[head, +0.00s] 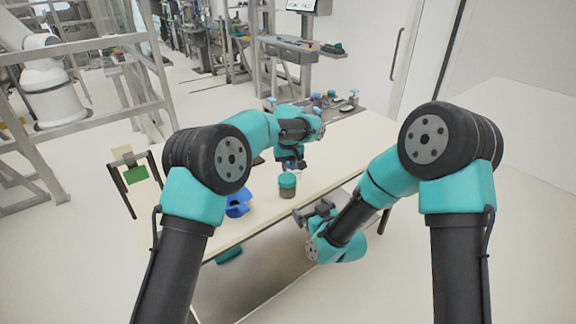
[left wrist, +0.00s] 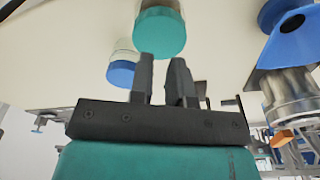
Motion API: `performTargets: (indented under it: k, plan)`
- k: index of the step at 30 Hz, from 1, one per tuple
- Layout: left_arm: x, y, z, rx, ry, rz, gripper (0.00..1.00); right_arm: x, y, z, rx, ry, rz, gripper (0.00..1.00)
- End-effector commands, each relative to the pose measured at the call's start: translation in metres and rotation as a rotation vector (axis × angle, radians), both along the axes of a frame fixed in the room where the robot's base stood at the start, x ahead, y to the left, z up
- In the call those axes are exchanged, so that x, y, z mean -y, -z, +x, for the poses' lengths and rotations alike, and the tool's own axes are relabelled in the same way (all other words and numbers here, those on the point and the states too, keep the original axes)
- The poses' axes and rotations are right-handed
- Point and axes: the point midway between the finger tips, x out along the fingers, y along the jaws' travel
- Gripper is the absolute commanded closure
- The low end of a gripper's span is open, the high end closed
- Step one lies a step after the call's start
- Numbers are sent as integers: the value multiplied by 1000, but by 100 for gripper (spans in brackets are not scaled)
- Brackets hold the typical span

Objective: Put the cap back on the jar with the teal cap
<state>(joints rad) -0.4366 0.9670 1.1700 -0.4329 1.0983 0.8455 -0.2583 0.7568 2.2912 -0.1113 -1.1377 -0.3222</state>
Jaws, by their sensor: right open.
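The jar with the teal cap (head: 287,187) stands upright near the table's front edge in the head view. Its teal cap (left wrist: 160,32) shows in the left wrist view, beyond my fingertips. The cap appears to sit on the jar; I cannot tell whether it is fastened. My left gripper (head: 291,165) is just behind the jar, with its fingers (left wrist: 163,58) apart and nothing between them. My right gripper (head: 318,209) is open and empty, to the right of the jar and close to the table's front edge.
A blue-capped jar (left wrist: 121,72) stands near the teal-capped one in the left wrist view. A blue object (head: 238,203) stands left of the jar. Several small items (head: 325,101) lie at the table's far end. The table (head: 340,150) is clear on the right.

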Motion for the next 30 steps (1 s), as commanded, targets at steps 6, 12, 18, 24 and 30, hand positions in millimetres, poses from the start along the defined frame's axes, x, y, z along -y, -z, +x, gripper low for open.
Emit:
performTargets:
  k: [6,12,18,24,30]
  plan:
    - [0,1,0,0,0,0,83,0,0,0,0,0,0,0]
    - [0,7,1,-1,0,1,83,0,0,0,0,0,0,0]
    - [0,13,1,-1,0,1,83,0,0,0,0,0,0,0]
    - [0,19,2,0,0,0,83,0,0,0,0,0,0,0]
    - [-1,25,3,-1,0,0,83,0,0,0,0,0,0,0]
